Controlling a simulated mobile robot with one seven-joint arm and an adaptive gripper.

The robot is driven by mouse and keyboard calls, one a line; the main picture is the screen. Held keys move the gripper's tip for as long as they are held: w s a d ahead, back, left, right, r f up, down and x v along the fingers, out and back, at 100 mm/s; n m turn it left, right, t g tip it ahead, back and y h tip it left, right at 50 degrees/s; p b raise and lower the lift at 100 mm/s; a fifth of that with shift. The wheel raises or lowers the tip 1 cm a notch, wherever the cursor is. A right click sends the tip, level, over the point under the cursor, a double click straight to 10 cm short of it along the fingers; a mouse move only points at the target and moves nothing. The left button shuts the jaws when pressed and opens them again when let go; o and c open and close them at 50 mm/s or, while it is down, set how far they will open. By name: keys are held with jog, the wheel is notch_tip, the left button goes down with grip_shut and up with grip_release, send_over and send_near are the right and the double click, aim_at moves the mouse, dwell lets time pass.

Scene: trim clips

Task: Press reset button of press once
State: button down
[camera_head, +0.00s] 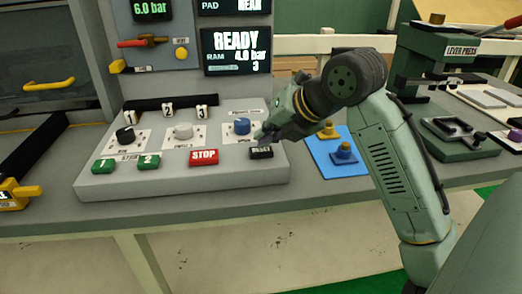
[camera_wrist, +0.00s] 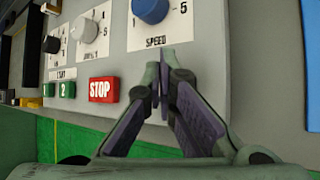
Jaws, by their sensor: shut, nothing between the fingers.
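The black reset button (camera_head: 261,152) sits at the right end of the press control panel (camera_head: 225,180), right of the red STOP button (camera_head: 203,157). My gripper (camera_head: 262,138) is shut and empty, its tips just above and behind the reset button in the head view. In the wrist view my gripper (camera_wrist: 162,85) shows closed fingertips over the panel, right of the STOP button (camera_wrist: 103,89) and below the blue speed knob (camera_wrist: 150,8). The reset button is hidden behind the fingers there. I cannot tell whether the tips touch it. The press display (camera_head: 236,48) reads READY, 4.0 bar, 3.
Green buttons 1 (camera_head: 104,166) and 2 (camera_head: 148,161) lie left on the panel. The blue knob (camera_head: 242,126) stands close to my gripper. A blue mat (camera_head: 322,160) with yellow and blue parts and a lever press (camera_head: 440,100) stand to the right.

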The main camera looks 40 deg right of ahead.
jog(key=shift+f+b, duration=0.45)
jog(key=shift+f, duration=0.05)
dwell(0.6)
dwell(0.3)
jog(key=shift+r+p, duration=0.7)
jog(key=shift+r, duration=0.25)
jog(key=shift+r+p, duration=1.8)
jog(key=shift+r, duration=0.75)
jog(key=shift+f, duration=0.1)
